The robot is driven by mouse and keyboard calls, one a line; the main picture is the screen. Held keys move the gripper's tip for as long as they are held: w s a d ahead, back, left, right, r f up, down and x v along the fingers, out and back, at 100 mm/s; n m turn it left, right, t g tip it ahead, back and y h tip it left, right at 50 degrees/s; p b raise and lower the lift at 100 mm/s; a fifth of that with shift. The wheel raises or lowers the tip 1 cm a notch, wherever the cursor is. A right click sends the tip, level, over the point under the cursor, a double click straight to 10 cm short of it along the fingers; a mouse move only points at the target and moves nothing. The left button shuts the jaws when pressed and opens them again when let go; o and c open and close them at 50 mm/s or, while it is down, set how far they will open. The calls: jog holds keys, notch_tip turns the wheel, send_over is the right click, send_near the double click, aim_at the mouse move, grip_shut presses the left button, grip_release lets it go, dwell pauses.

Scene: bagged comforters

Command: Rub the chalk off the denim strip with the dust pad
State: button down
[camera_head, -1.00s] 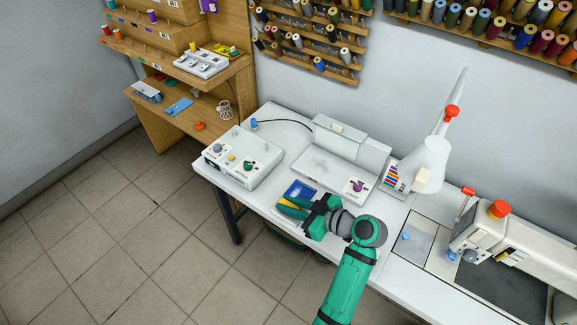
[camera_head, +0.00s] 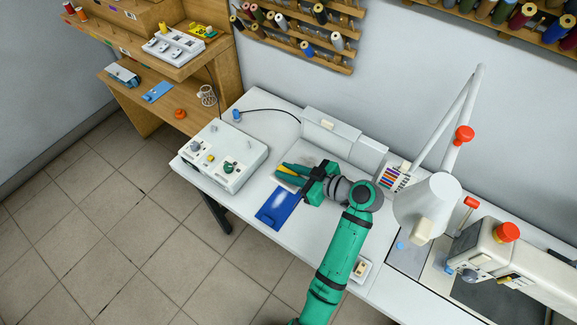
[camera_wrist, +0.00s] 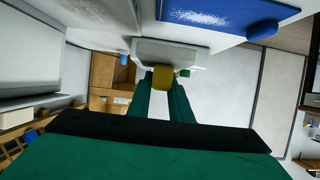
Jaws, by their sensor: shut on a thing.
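The blue denim strip (camera_head: 279,209) lies flat on the white table, with a pale chalk patch near its back end. In the wrist view the strip (camera_wrist: 220,14) is cut off at the top edge and shows white speckles. My gripper (camera_head: 287,171) is just behind the strip, toward the wall. It is shut on the dust pad, which has a yellow grip (camera_wrist: 163,77) and a wide pale base (camera_wrist: 170,52). I cannot tell whether the pad touches the surface below it.
A white control box (camera_head: 223,155) stands to the left of my gripper. A white machine with a raised lid (camera_head: 332,126) is behind it. A white lamp (camera_head: 427,205) and a sewing machine (camera_head: 500,250) stand to the right. Bare table shows left of the strip.

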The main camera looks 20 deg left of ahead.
aim_at(283, 184)
jog(key=f, duration=0.1)
jog(key=s+f, duration=0.1)
jog(key=f, duration=0.1)
jog(key=s+f, duration=0.1)
jog(key=shift+s+a+f, duration=0.1)
jog(key=shift+a+f, duration=0.1)
jog(key=shift+a, duration=0.2)
jog(key=shift+s+a+r, duration=0.1)
jog(key=shift+s+a, duration=0.15)
jog(key=shift+s, duration=0.55)
jog(key=shift+s+a+f, duration=0.1)
jog(key=shift+s+a, duration=0.15)
jog(key=shift+s, duration=0.55)
jog(key=shift+s+a+r, duration=0.1)
jog(key=shift+s+a, duration=0.15)
jog(key=shift+s, duration=0.55)
jog(key=shift+w+d, duration=0.35)
jog(key=shift+w, duration=0.65)
jog(key=shift+w+d, duration=0.3)
jog(key=shift+w, duration=0.7)
jog(key=shift+w+d, duration=0.35)
jog(key=shift+w, duration=0.65)
jog(key=shift+f, duration=0.8)
jog(key=shift+s, duration=0.15)
